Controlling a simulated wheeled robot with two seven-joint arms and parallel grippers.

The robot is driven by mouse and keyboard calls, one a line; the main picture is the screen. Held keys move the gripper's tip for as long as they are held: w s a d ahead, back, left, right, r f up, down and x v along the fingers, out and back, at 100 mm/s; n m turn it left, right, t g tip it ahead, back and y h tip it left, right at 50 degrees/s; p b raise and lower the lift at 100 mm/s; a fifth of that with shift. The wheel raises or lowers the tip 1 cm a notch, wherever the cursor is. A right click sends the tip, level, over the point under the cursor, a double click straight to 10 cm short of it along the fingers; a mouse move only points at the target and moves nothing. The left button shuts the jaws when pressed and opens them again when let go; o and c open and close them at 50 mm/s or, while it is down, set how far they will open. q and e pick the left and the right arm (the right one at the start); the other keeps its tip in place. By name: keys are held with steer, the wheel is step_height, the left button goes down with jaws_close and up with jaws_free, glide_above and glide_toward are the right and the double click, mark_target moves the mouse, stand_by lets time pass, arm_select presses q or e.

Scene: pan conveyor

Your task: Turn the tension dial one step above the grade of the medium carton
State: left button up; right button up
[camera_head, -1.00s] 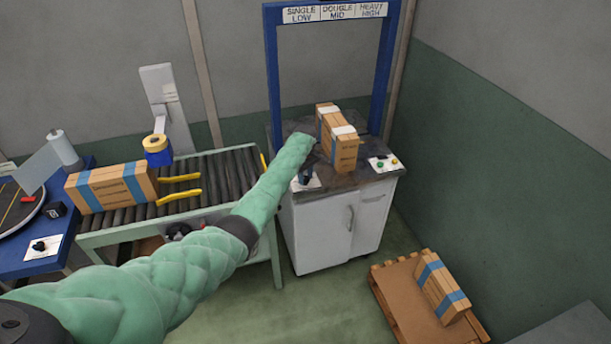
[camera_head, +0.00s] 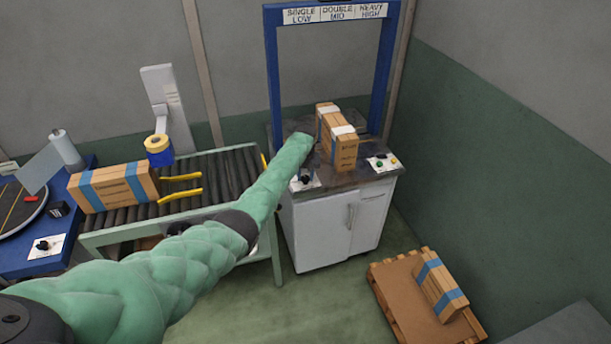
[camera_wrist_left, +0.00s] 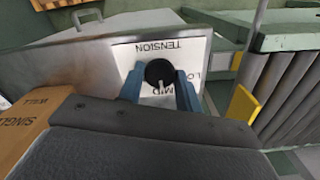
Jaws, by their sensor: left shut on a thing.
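The black tension dial (camera_wrist_left: 159,72) sits on a white plate (camera_wrist_left: 150,50) marked TENSION, with MID and part of LO readable. My left gripper (camera_wrist_left: 160,80) has its blue fingers on either side of the dial, shut on it. A pale mark on the dial points towards the MID side; its exact setting is unclear. In the head view, my left gripper (camera_head: 304,180) is at the cabinet's front left corner, partly hidden by my arm. A carton (camera_head: 345,152) stands on the cabinet top; in the wrist view its side reads SINGLE WALL (camera_wrist_left: 25,125). My right gripper is out of view.
A sign (camera_head: 335,12) on the blue arch pairs SINGLE with LOW, DOUBLE with MID, HEAVY with HIGH. Another carton (camera_head: 115,187) is on the roller conveyor (camera_head: 225,175), and one (camera_head: 440,285) on the pallet (camera_head: 400,300). Green and yellow buttons (camera_head: 381,163) sit right of the cabinet carton.

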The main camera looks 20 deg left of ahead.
mark_target(305, 177)
arm_select(q)
steer(key=shift+w+r+m, duration=0.1)
steer(key=shift+m, duration=0.3)
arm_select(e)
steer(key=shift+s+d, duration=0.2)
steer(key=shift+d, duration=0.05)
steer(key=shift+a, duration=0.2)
arm_select(q)
steer(key=o, duration=1)
steer(key=shift+r, duration=0.35)
step_height(305, 177, up, 6)
steer(key=shift+f+b, duration=0.15)
steer(key=shift+b, duration=1.1)
steer(key=shift+r, duration=0.65)
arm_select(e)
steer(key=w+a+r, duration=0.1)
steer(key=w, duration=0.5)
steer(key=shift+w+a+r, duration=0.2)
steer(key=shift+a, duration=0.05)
